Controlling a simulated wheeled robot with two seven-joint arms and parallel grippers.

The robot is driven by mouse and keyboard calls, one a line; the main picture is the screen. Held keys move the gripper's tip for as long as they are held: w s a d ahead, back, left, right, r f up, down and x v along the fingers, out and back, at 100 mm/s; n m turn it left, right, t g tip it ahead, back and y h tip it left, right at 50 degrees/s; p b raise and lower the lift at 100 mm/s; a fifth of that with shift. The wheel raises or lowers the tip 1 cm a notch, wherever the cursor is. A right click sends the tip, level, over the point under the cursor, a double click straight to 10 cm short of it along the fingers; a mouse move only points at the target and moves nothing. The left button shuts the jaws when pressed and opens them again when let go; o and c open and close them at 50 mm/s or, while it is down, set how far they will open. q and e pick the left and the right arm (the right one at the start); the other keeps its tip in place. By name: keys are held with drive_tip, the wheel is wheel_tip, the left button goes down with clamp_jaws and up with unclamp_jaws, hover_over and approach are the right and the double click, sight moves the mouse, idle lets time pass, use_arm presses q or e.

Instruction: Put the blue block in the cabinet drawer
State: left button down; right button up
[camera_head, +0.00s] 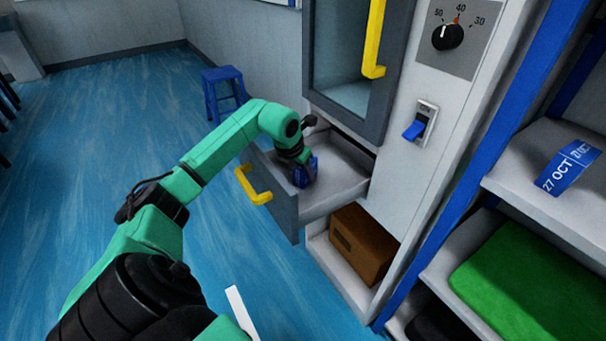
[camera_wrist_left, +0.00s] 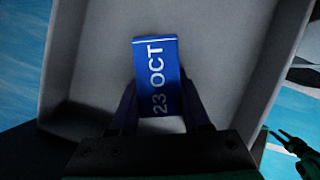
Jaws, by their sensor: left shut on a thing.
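The blue block (camera_head: 301,178) is at the end of my left arm, within the open cabinet drawer. It also shows in the left wrist view (camera_wrist_left: 157,75), with "23 OCT" in white on its face. My left gripper (camera_wrist_left: 160,110) is shut on it, one finger on each side. The grey drawer (camera_head: 335,188) is pulled out, with a yellow handle (camera_head: 252,186) on its front. In the left wrist view the drawer floor (camera_wrist_left: 225,60) lies beneath the block. I cannot tell whether the block touches it.
Above the drawer is a cabinet door (camera_head: 393,90) with a yellow handle. Below it, a brown box (camera_head: 362,243) stands in an open compartment. Shelves at right hold a blue "27 OCT" block (camera_head: 572,166) and a green item (camera_head: 530,285). A blue stool (camera_head: 225,92) stands behind.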

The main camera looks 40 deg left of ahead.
use_arm(q)
drive_tip(key=shift+c, duration=1.8)
unclamp_jaws()
use_arm(e)
drive_tip(key=shift+w+r, duration=0.1)
drive_tip(key=shift+w, duration=0.05)
use_arm(q)
drive_tip(key=shift+s+r, duration=0.1)
drive_tip(key=shift+r, duration=0.35)
drive_tip(key=v, duration=1.1)
use_arm(e)
drive_tip(key=shift+s+d+f, duration=0.15)
drive_tip(key=shift+s+f, duration=0.05)
drive_tip(key=shift+s, duration=0.4)
use_arm(q)
drive_tip(key=shift+s+r+p, duration=0.1)
drive_tip(key=shift+s+p, duration=0.05)
drive_tip(key=shift+p, duration=0.15)
